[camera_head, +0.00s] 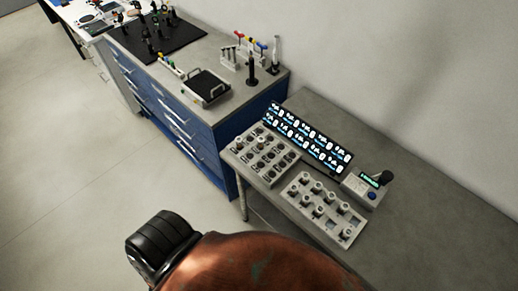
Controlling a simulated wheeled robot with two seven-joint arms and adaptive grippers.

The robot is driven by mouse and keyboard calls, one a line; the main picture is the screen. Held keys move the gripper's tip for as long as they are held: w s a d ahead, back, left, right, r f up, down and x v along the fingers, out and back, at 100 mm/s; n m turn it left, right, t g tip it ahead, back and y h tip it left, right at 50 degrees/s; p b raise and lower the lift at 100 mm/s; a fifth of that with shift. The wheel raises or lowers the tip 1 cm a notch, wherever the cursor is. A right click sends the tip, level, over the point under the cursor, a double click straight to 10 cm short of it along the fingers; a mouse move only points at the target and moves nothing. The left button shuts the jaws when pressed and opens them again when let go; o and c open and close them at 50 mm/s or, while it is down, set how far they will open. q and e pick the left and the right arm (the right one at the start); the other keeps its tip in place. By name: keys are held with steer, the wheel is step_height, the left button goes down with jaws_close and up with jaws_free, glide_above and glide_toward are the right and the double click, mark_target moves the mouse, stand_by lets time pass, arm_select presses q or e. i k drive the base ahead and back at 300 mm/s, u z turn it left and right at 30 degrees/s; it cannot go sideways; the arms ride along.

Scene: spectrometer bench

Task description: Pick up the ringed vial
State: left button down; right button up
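A grey rack (322,210) on the lower grey table holds several small pale vials with caps standing upright in its holes. A second grey block (262,158) to its left has rows of dark round holes and a few pale round tops near its back edge. I cannot tell which vial carries a ring; the vials are too small in this view.
A dark display panel (307,138) with lit symbols stands behind the racks. A small device (364,189) with a green screen and blue button sits to their right. A blue drawer cabinet (185,120) adjoins at left, bearing a black tray (207,84). The table's right part is clear.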

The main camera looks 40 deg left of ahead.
mark_target(261, 140)
steer(key=u, duration=1.3)
